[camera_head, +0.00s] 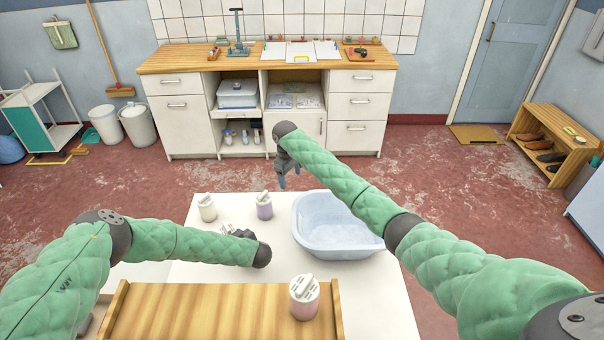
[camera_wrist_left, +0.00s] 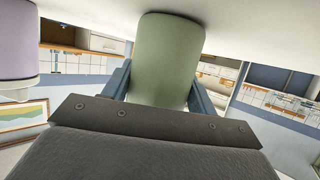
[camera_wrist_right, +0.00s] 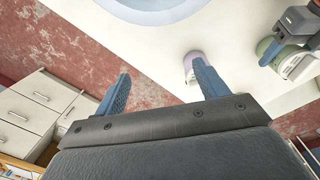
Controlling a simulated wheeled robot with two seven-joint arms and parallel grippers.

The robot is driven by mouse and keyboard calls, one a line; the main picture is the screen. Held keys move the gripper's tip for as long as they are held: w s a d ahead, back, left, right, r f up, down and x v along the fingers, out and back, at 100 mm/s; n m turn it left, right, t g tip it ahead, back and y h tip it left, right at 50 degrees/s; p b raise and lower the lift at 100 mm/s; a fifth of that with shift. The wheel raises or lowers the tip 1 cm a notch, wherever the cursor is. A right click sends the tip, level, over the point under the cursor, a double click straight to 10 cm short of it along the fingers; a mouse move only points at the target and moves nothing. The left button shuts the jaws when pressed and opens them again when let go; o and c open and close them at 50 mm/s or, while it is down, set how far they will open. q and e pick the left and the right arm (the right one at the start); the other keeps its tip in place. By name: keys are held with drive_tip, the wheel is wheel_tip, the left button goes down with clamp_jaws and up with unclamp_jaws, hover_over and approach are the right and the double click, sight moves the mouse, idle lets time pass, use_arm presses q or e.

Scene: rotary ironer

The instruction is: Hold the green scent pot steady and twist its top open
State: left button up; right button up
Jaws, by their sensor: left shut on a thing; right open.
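The green scent pot (camera_wrist_left: 168,60) is between the fingers of my left gripper (camera_wrist_left: 157,88), which is shut on it. In the right wrist view the green pot (camera_wrist_right: 264,46) shows beside its pale top (camera_wrist_right: 294,66), with the left gripper's fingers around it. In the head view my left forearm hides the pot; only a little of the left gripper (camera_head: 238,232) shows above the white table. My right gripper (camera_head: 284,178) is open and empty, raised near the table's far edge, apart from the pot. Its spread fingers show in its wrist view (camera_wrist_right: 162,76).
On the white table (camera_head: 400,300) stand a cream pot (camera_head: 207,209), a purple pot (camera_head: 264,208) and a pale blue basin (camera_head: 335,250). A pink pot (camera_head: 304,300) stands at the right of a wooden board (camera_head: 200,310) in front. Bare table lies between basin and board.

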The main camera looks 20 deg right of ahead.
drive_tip(key=shift+w+d+f, duration=0.1)
drive_tip(key=shift+d+f, duration=0.05)
drive_tip(key=shift+d, duration=1.05)
drive_tip(key=shift+w+d+f, duration=0.1)
drive_tip(key=shift+d, duration=1.1)
use_arm(q)
drive_tip(key=o, duration=1.2)
drive_tip(key=shift+c, duration=0.2)
drive_tip(key=shift+s, duration=0.1)
